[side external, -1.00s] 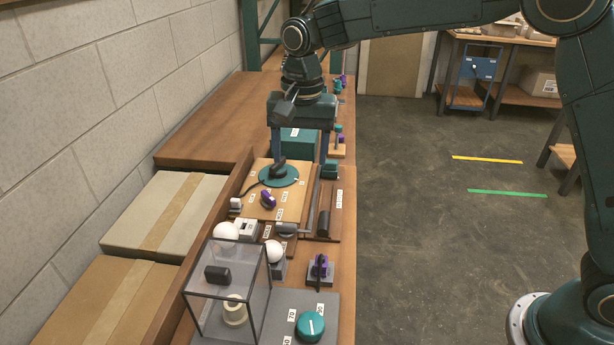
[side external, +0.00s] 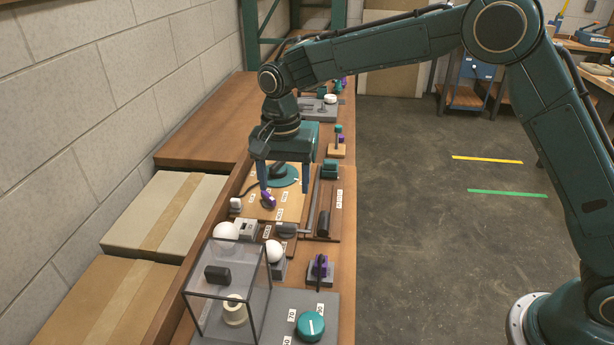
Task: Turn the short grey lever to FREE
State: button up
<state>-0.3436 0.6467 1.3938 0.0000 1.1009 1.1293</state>
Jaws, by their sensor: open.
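A short grey lever (side external: 287,230) sits on a small brown board in the middle of the bench, with its bar pointing right. Small labels stand around it, too small to read. My gripper (side external: 285,190) points down with its two fingers apart and nothing between them. It is beyond the lever in the picture, over the light wooden board (side external: 290,212) with the green disc (side external: 280,177). Its left finger overlaps the purple knob (side external: 267,200) in the picture; I cannot tell whether they touch.
A dark upright handle (side external: 323,223) stands right of the lever. White balls (side external: 274,251) and a white switch block (side external: 246,229) are close on the left. Nearer are a clear case (side external: 225,285), a purple-topped clamp (side external: 320,268) and a teal dial (side external: 310,326).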

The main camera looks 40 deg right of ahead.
aim_at(286, 223)
notch_tip(286, 223, down, 11)
jog(key=shift+r, duration=0.2)
dwell(0.3)
jog(key=shift+c, duration=0.3)
jog(key=c, duration=0.9)
